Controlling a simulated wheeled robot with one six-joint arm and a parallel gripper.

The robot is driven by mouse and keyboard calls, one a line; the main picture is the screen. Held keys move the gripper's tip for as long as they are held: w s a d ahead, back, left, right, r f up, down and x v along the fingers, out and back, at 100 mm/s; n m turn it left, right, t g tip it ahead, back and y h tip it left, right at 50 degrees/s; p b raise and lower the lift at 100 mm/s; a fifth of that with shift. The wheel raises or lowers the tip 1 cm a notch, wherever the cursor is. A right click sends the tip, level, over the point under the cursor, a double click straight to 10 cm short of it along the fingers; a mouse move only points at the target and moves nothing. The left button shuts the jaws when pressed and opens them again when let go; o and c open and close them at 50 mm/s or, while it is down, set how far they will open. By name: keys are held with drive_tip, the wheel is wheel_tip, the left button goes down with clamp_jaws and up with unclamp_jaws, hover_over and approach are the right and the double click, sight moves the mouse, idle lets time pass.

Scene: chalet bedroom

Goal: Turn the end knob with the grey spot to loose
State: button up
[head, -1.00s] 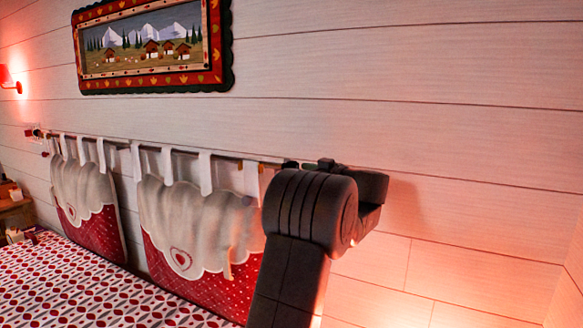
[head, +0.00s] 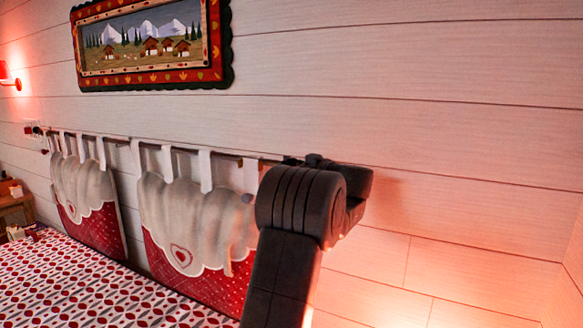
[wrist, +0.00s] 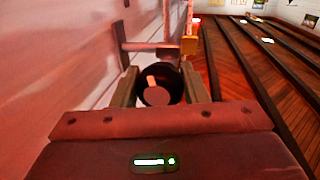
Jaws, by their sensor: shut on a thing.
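In the wrist view my gripper (wrist: 158,72) has one finger on each side of a dark round end knob (wrist: 145,99) and is shut on it. The knob's face shows a dull greyish round spot (wrist: 157,96) and a pale pinkish bar above it. In the head view the hanging rod (head: 180,150) runs along the wall. My arm covers the rod's right end, the knob and my gripper.
Red-and-white cushions (head: 190,225) hang from the rod by white tabs. Below is a bed with a patterned cover (head: 90,285). A framed picture (head: 150,45) hangs above. The panelled wall (head: 450,140) right of my arm is bare.

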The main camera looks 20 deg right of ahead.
drive_tip(key=n+b, duration=0.1)
drive_tip(key=n, duration=0.2)
drive_tip(key=shift+f+n+t+y, duration=0.15)
drive_tip(key=shift+n+t+y, duration=0.15)
drive_tip(key=shift+n+y+b, duration=0.3)
drive_tip(key=shift+n+b, duration=0.95)
drive_tip(key=shift+n, duration=0.85)
drive_tip(key=o, duration=1)
drive_tip(key=shift+c, duration=0.2)
drive_tip(key=shift+d, duration=0.1)
drive_tip(key=b+v, duration=0.2)
drive_tip(key=v, duration=1.1)
drive_tip(key=shift+s+d+f, duration=0.15)
drive_tip(key=shift+s, duration=0.15)
